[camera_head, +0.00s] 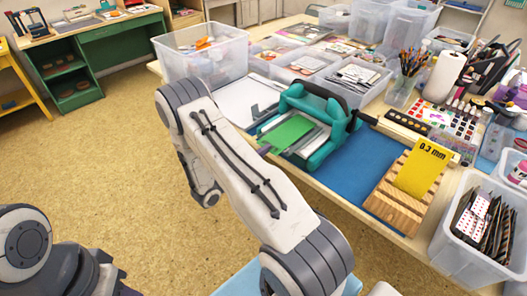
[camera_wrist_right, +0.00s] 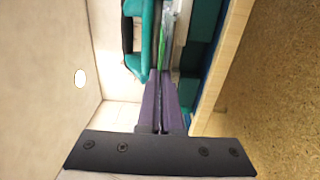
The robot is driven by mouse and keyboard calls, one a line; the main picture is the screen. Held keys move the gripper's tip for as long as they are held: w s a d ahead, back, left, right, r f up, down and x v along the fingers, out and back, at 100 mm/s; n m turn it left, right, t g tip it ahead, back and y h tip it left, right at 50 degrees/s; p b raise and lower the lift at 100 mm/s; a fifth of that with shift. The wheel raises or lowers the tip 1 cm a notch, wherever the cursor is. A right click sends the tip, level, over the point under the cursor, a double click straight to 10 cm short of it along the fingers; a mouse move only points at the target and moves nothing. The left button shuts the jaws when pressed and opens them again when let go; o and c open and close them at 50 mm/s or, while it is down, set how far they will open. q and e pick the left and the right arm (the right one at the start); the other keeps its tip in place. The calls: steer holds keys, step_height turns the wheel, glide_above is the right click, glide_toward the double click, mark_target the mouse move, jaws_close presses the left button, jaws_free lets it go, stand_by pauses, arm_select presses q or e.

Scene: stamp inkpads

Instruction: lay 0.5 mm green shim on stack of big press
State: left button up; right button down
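The big press (camera_head: 335,125) is teal with a dark handle and stands on the blue mat at the table's front edge. The green shim (camera_head: 287,133) is over the press's light plates, roughly flat; I cannot tell if it touches the stack. My right gripper (camera_head: 264,150) is at the shim's near left edge, mostly hidden behind my arm. In the wrist view, its purple fingers (camera_wrist_right: 161,78) are close together on the shim, whose thin green edge (camera_wrist_right: 164,57) shows beyond them. The shim's label is not readable. My left gripper is out of view.
A slotted wooden rack (camera_head: 400,207) holds a yellow shim (camera_head: 421,168) marked 0.3 mm, right of the press. A clear bin of cards (camera_head: 465,257) stands at the right. Bare blue mat (camera_head: 352,170) lies between press and rack. Clear boxes (camera_head: 205,65) stand behind.

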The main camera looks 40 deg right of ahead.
steer(key=shift+f+b, duration=0.3)
stand_by(0.4)
steer(key=c, duration=1)
jaws_free()
steer(key=shift+a, duration=0.1)
steer(key=shift+s+a, duration=0.2)
steer(key=shift+a, duration=2.2)
